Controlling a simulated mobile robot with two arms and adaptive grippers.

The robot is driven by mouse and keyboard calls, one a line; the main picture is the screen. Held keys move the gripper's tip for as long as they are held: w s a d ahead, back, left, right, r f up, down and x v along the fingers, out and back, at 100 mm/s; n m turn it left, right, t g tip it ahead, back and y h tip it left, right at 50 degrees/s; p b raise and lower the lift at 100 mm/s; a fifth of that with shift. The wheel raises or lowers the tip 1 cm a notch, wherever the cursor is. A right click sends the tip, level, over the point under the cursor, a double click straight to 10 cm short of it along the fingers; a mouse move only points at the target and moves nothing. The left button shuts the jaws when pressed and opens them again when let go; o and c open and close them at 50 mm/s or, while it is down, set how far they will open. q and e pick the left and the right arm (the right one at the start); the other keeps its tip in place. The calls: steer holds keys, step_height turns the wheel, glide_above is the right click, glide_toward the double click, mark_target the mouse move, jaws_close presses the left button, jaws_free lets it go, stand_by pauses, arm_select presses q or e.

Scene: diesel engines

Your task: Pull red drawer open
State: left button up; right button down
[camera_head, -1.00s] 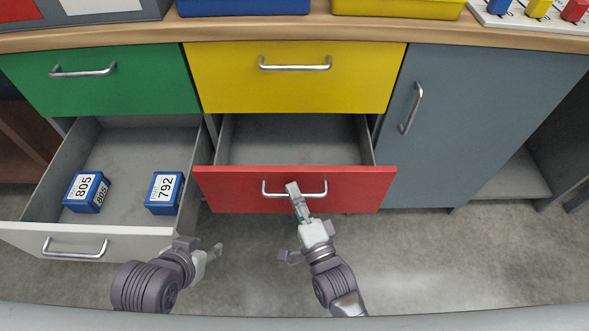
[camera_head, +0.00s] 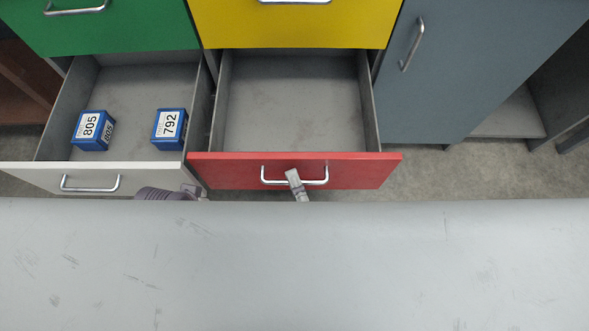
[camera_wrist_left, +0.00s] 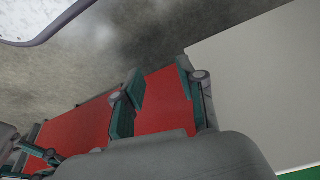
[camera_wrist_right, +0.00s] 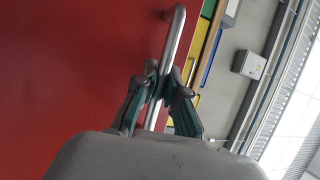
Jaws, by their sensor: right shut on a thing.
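The red drawer (camera_head: 345,172) stands pulled out below the yellow drawer in the head view, and its inside looks empty. My right gripper (camera_head: 296,180) is at the middle of the drawer's metal handle (camera_head: 265,179). In the right wrist view its fingers (camera_wrist_right: 156,88) are shut around the handle bar (camera_wrist_right: 174,40), beside the red front. My left gripper (camera_wrist_left: 162,95) is open and empty in the left wrist view, with red behind its fingers. In the head view only a dark part of the left arm shows, below the white drawer.
The white drawer (camera_head: 35,173) at left is also open and holds two blue blocks, marked 805 (camera_head: 92,130) and 792 (camera_head: 169,130). The green drawer (camera_head: 120,30), yellow drawer (camera_head: 290,25) and grey door (camera_head: 450,70) are shut. A scratched grey surface hides the view's lower part.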

steer(key=c, duration=1.2)
jaws_free()
steer(key=shift+s, duration=0.1)
steer(key=v, duration=1.2)
